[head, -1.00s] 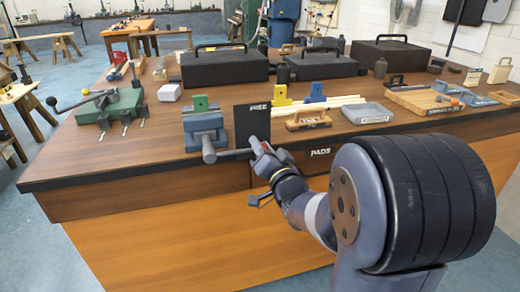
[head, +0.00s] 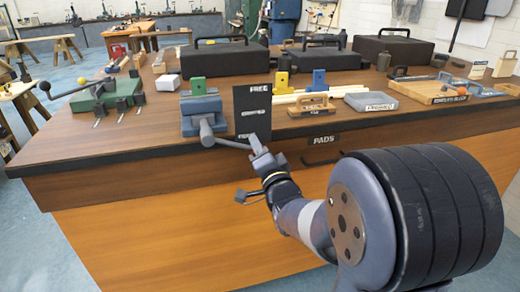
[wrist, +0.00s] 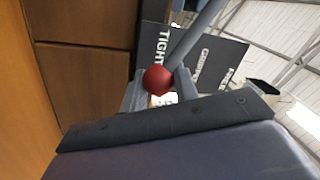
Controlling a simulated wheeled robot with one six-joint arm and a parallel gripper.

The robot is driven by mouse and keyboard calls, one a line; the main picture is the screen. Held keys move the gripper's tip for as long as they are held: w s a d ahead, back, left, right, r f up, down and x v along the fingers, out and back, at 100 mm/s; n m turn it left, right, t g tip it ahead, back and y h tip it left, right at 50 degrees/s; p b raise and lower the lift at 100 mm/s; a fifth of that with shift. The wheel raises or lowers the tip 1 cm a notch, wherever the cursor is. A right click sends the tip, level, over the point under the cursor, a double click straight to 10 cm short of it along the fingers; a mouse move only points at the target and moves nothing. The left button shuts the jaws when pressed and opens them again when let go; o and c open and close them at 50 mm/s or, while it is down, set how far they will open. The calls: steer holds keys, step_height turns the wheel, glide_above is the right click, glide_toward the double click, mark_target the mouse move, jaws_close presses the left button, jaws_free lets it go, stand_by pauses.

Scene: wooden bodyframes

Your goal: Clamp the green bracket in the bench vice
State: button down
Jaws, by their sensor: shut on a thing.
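The grey-blue bench vice (head: 196,112) stands at the bench's front edge. The green bracket (head: 198,86) sits upright at the top of the vice, at its jaws; I cannot tell how tightly they meet it. The vice's grey handle bar (head: 230,143) slopes down to the right from the vice front. My gripper (head: 256,147) is shut on the handle's outer end. In the wrist view the handle's red ball end (wrist: 158,80) shows at my fingers. The bracket is not visible in the wrist view.
A dark sign board (head: 252,101) reading FREE at its top stands right of the vice; TIGHT shows in the wrist view. Yellow (head: 282,84) and blue (head: 318,82) brackets stand behind. A green fixture (head: 108,94) is at left. The bench front (head: 150,215) is close below my gripper.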

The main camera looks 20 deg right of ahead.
steer(key=shift+a, duration=0.15)
steer(key=c, duration=1.1)
jaws_free()
steer(key=shift+c, duration=0.2)
steer(key=s+f, duration=0.2)
steer(key=s, duration=0.8)
steer(key=shift+s+d, duration=0.3)
steer(key=shift+w, duration=0.15)
